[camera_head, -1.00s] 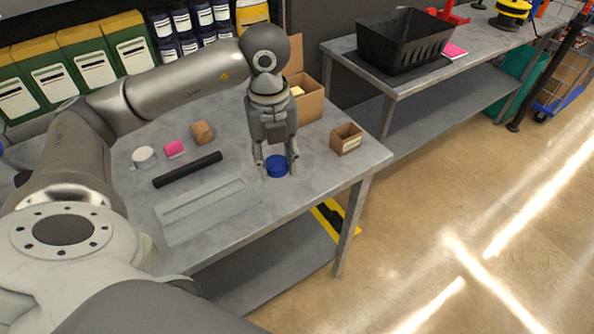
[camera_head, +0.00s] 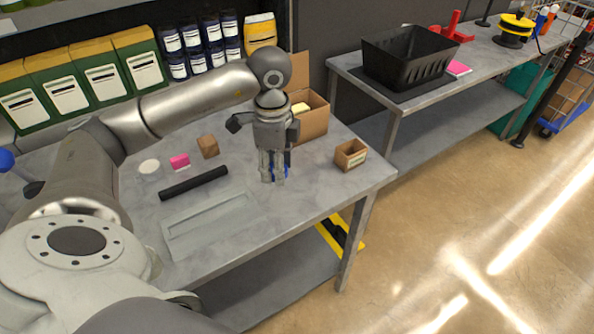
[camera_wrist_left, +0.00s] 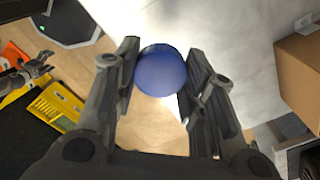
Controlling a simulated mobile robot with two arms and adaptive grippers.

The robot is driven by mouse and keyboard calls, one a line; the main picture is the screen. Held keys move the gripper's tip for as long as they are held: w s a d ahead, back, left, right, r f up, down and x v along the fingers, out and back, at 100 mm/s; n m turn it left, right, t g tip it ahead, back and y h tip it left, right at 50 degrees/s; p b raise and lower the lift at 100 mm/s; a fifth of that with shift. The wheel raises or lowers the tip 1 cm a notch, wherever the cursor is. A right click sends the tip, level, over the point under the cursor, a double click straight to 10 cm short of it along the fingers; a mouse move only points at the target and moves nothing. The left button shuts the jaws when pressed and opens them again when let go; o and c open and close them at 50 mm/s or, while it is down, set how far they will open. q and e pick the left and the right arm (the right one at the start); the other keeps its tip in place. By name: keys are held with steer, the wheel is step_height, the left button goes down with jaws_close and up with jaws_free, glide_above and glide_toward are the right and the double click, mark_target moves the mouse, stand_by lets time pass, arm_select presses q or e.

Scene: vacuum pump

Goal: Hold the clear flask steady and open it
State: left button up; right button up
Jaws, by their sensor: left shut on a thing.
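A round blue piece (camera_wrist_left: 161,71), which looks like a cap seen from above, sits between the fingers of my left gripper (camera_head: 274,180). In the head view only slivers of blue (camera_head: 286,172) show beside the fingers, low over the table near its front right edge. My left gripper is shut on it. I cannot make out a clear flask body under the blue. A grey claw at the left of the left wrist view looks like my right gripper (camera_wrist_left: 44,64), away from the blue piece; its opening is unclear.
On the table (camera_head: 325,195) are a black bar (camera_head: 194,183), a clear tray (camera_head: 205,222), a pink block (camera_head: 180,162), a white-lidded jar (camera_head: 149,168), a brown block (camera_head: 208,146) and a small open box (camera_head: 351,155). A cardboard box (camera_head: 313,118) stands behind the gripper.

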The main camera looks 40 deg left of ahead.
arm_select(q)
steer(key=w+f+p, duration=0.1)
steer(key=w+f, duration=0.1)
steer(key=w, duration=0.3)
steer(key=p, duration=0.2)
glide_above(296, 179)
steer(key=f, duration=0.2)
steer(key=s+f, duration=0.1)
steer(key=f, duration=0.1)
steer(key=shift+f, duration=0.35)
steer(key=shift+w+a+f, duration=0.1)
steer(key=shift+w+f, duration=0.45)
steer(key=shift+f, duration=0.2)
step_height(296, 179, down, 3)
steer(key=shift+r+p, duration=0.2)
steer(key=shift+p, duration=0.1)
steer(key=shift+f, duration=0.2)
steer(key=o, duration=1.1)
steer(key=shift+f, duration=0.15)
